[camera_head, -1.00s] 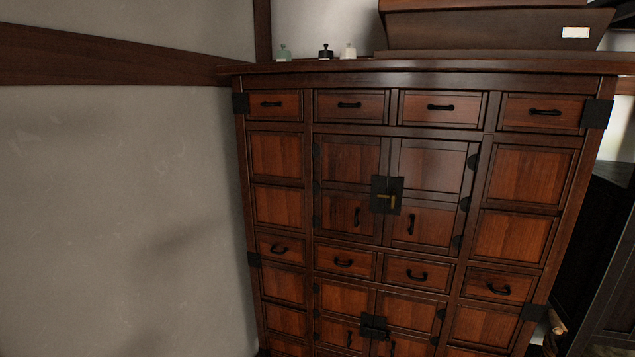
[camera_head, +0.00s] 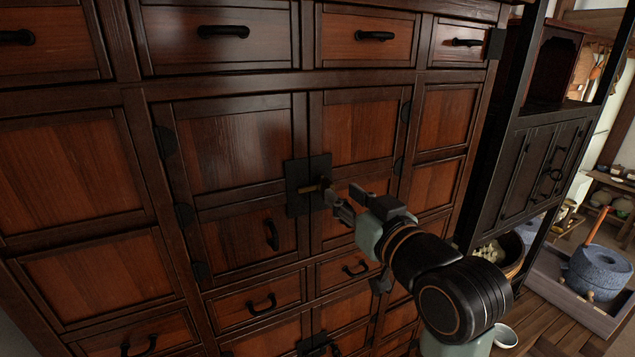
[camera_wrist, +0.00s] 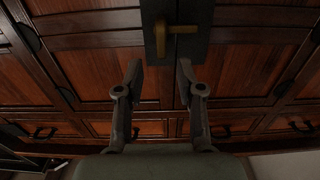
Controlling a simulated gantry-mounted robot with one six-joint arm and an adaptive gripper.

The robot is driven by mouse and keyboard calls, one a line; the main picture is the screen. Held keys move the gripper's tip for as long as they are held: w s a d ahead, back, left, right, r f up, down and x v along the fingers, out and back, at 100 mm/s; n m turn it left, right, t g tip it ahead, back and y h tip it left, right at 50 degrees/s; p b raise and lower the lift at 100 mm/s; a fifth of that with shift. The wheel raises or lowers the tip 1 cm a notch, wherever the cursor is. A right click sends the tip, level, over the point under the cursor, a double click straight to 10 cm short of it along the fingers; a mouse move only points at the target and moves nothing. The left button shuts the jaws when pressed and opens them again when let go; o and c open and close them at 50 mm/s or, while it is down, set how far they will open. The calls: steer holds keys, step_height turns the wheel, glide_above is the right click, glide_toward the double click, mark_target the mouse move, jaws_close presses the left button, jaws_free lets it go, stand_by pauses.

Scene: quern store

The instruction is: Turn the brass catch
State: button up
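The brass catch (camera_head: 312,187) sits on a black square plate (camera_head: 297,188) where the two upper cabinet doors meet. In the wrist view the catch (camera_wrist: 175,30) is L-shaped, with one arm running sideways and one along the plate. My gripper (camera_head: 350,203) is just to the right of the catch in the head view, close to the door front. In the wrist view my gripper (camera_wrist: 159,78) is open, its two fingers apart with nothing between them. The catch shows beyond the fingertips, and no contact is visible.
The wooden cabinet (camera_head: 65,185) fills most of the head view, with black drawer handles (camera_head: 223,31) and a door pull (camera_head: 272,234) standing out. At the right are a dark cupboard (camera_head: 545,165), a stone quern (camera_head: 597,270) in a tray and a white bowl (camera_head: 506,335) on the floor.

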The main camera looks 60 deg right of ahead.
mark_target(332, 187)
steer(key=x, duration=0.5)
steer(key=shift+w+d+p, duration=0.15)
steer(key=shift+w+p, duration=0.15)
steer(key=shift+p, duration=0.05)
jaws_close()
